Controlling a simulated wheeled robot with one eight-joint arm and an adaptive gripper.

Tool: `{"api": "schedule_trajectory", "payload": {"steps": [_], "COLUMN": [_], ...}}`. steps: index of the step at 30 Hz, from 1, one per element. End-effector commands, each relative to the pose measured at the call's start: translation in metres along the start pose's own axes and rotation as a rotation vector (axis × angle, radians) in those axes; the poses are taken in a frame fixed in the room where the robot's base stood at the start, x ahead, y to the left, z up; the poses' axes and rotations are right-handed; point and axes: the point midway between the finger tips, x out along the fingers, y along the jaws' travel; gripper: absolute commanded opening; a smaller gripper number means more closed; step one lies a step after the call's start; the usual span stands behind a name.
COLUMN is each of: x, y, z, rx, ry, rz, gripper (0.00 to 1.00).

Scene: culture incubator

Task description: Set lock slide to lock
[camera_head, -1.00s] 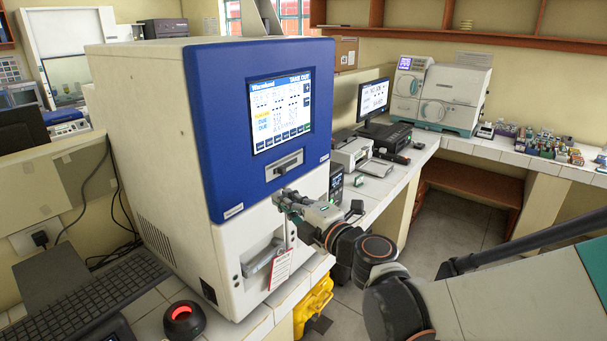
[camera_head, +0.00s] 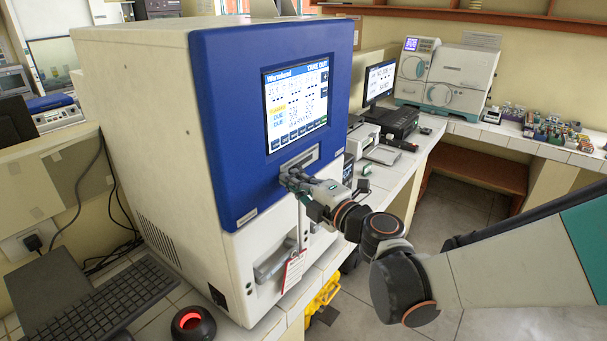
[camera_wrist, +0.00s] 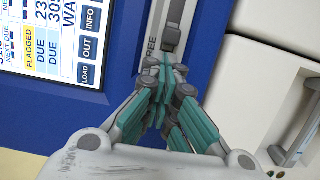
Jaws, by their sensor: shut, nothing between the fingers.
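The lock slide is a grey recessed strip (camera_head: 303,160) under the screen on the blue front of the incubator (camera_head: 228,90). In the wrist view its dark knob (camera_wrist: 172,38) sits in the slot, just beyond my fingertips. Lettering reading "REE" shows beside the slot, partly cut off. My gripper (camera_head: 286,178) is shut and empty, at the lower left part of the strip; its teal-padded fingers also show in the wrist view (camera_wrist: 165,66). The fingertips are very close to the knob; I cannot tell whether they touch. The fingers hide part of the slot.
The lit screen (camera_head: 297,103) is just above the slide. A lower white door with a grey handle (camera_head: 272,262) and a hanging tag (camera_head: 294,270) is beneath. A keyboard (camera_head: 98,305) and a red-topped round device (camera_head: 191,322) are on the bench at left.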

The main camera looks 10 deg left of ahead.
Motion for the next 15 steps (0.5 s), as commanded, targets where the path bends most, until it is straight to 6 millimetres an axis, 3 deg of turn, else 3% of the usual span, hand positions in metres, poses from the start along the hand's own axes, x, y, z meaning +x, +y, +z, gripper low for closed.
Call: {"api": "schedule_trajectory", "payload": {"steps": [8,15], "x": [0.003,0.014], "y": [-0.001,-0.002], "z": [0.011,0.056], "rx": [0.0,0.0], "ry": [-0.002,-0.003], "rz": [0.0,0.0], "gripper": [0.0,0.0]}}
